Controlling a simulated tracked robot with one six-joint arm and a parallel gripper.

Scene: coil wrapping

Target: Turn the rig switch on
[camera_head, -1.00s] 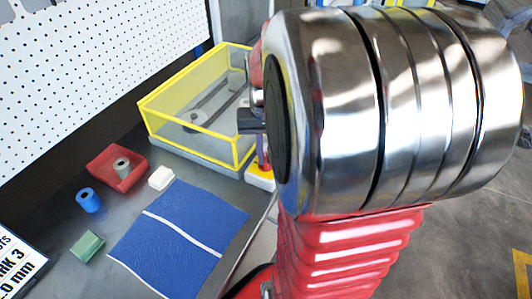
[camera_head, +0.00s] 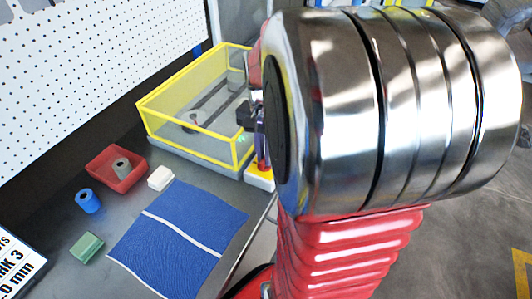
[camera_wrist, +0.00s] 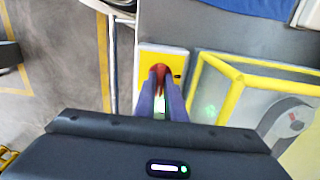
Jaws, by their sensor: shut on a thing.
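The rig switch is a small yellow and white box (camera_head: 260,180) at the bench's right edge, beside the yellow-framed enclosure. In the wrist view its yellow plate (camera_wrist: 176,58) lies just beyond my fingertips. A red lever (camera_wrist: 159,70) stands up from it, between the fingers. My gripper (camera_wrist: 161,82) is shut on this red lever. A green glow (camera_wrist: 159,106) shows between the fingers. In the head view my gripper (camera_head: 262,145) is mostly hidden behind my arm. The lever's exact angle is hard to tell.
The clear enclosure (camera_head: 150,128) with yellow edges holds a mechanism, close beside the switch. On the bench are a blue mat (camera_head: 178,225), red tray (camera_head: 104,174), blue coil (camera_head: 88,201), green block (camera_head: 87,247) and white block (camera_head: 160,178). Floor lies right of the bench.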

